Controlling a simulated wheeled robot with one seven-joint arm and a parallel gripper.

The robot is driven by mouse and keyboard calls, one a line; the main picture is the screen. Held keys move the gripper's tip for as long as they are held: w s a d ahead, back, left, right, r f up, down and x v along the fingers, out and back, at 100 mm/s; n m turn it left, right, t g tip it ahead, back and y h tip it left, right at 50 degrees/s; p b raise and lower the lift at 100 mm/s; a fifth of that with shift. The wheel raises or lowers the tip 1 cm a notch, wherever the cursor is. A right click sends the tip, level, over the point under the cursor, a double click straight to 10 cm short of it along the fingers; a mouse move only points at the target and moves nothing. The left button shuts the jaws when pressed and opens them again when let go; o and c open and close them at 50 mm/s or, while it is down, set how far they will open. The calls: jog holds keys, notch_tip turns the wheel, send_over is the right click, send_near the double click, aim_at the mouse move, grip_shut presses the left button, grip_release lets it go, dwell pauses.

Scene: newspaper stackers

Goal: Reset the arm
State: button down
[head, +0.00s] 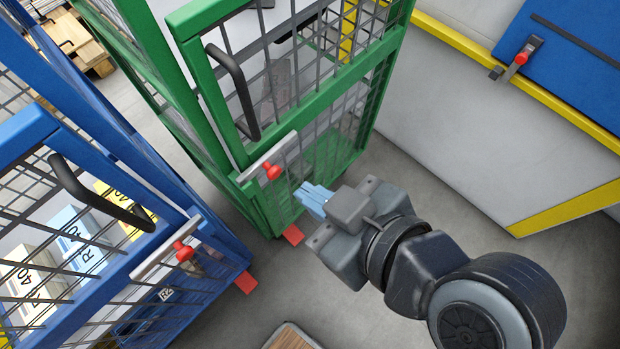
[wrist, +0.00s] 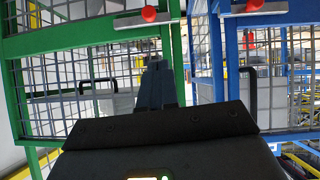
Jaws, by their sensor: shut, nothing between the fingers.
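My gripper (head: 314,197) is in the head view, right of centre, with its light-blue fingers together and nothing between them. Its fingers point left toward the lower part of the green mesh cage (head: 210,100). I cannot tell whether they touch it. In the wrist view the closed fingers (wrist: 156,85) stand in the middle, in front of the green cage's frame (wrist: 175,60). My arm reaches in from the lower right of the head view.
A blue mesh cage (head: 95,160) with labelled boxes (head: 75,240) stands at left. Both cages have red-knobbed latches (head: 272,171) and black handles (head: 232,85). A grey wall with yellow edging (head: 520,135) is at right. Grey floor (head: 440,200) is open between.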

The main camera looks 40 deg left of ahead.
dwell(0.4)
jog(key=d+f+m+t+h, duration=0.2)
jog(key=d+f+m+t, duration=0.3)
jog(key=d, duration=0.4)
jog(key=d+f+m+t+h, duration=0.2)
jog(key=d+f+m+t, duration=0.1)
jog(key=d+m, duration=0.45)
jog(key=s+d+r+m+t+h, duration=0.2)
jog(key=s+d+r+h, duration=0.1)
jog(key=s+d, duration=0.4)
jog(key=s+d+r+m+t+h, duration=0.3)
jog(key=s+d, duration=0.3)
jog(key=d, duration=0.2)
jog(key=shift+s+d+r+h, duration=0.15)
jog(key=shift+s+r+h, duration=0.3)
jog(key=shift+r, duration=0.2)
